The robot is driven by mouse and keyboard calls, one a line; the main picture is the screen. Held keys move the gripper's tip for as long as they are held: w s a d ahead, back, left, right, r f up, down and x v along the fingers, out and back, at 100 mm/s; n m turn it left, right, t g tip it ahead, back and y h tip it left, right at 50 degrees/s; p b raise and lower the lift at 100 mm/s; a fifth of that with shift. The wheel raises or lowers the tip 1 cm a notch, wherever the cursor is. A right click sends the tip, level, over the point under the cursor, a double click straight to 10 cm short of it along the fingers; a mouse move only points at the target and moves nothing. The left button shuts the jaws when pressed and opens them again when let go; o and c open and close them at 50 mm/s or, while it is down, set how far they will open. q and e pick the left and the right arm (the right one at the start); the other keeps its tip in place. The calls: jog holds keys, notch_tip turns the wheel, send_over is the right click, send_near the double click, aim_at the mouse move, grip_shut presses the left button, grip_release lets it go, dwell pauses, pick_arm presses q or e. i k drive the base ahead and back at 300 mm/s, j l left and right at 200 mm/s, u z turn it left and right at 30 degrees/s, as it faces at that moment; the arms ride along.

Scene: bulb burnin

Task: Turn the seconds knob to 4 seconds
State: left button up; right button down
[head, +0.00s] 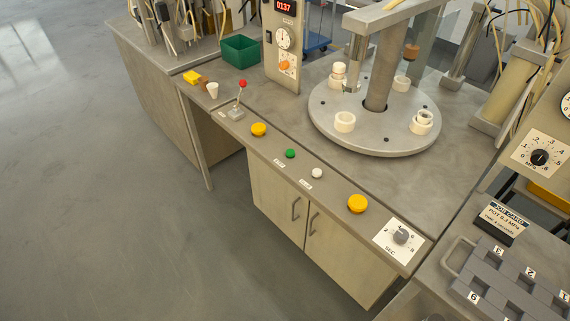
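The seconds knob (401,237) is a small grey round knob on a white square dial plate (383,243) marked SEC. It sits at the right end of the bench's front control strip. Numbers stand around the knob, but they are small and I cannot tell for certain which one it points to. A job card (502,221) to the right of it appears to give a pot pressure and a time of 4 seconds. Neither of my grippers shows in the head view, and nothing touches the knob.
Yellow buttons (357,203), a green button (290,153), a white button (317,173) and a red-tipped lever (242,84) line the strip. A round turntable (375,140) stands behind. Another dial knob (540,157) and a grey numbered rack (461,257) are at right. Open floor lies left.

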aim_at(401, 236)
jog(key=i+l+z, duration=0.1)
jog(key=z, duration=0.35)
jog(key=i+z, duration=0.1)
jog(key=z, duration=0.35)
